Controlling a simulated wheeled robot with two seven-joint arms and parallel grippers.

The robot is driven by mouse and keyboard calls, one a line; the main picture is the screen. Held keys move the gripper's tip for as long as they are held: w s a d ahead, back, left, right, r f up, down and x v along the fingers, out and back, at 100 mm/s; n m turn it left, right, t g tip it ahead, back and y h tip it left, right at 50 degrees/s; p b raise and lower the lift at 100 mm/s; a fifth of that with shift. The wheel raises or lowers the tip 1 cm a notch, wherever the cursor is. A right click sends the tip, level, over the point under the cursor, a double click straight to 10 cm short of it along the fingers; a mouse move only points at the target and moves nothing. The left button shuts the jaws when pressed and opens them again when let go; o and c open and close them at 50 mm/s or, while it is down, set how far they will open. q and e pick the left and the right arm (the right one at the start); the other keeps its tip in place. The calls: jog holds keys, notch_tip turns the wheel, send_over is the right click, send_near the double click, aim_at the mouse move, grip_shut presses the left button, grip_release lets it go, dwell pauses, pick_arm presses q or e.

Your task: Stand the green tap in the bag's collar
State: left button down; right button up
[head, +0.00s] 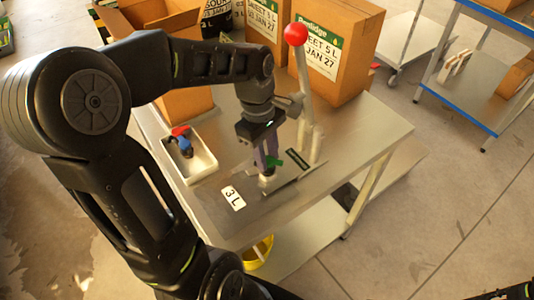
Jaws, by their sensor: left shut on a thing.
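My left gripper (266,160) reaches down over the metal table in the head view and is shut on the green tap (274,162). Only a small green part of the tap shows beside the fingers. A small pale piece (266,180), perhaps the bag's collar, is just below the fingertips at the press. I cannot tell whether the tap touches it or sits in it. The press has an upright lever (304,90) with a red ball on top.
A white tray (205,165) with red and blue taps stands left of the press. A "3 L" card (233,198) lies in front. Cardboard boxes (335,50) stand behind. A yellow bucket (258,252) is below the table's front edge. The table's right end is clear.

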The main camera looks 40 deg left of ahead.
pick_arm(q)
jog(key=c, duration=1)
grip_release()
jog(key=r, duration=0.5)
jog(key=a+r, duration=0.1)
jog(key=r, duration=0.1)
jog(key=shift+a+r, duration=0.1)
jog(key=shift+r, duration=0.25)
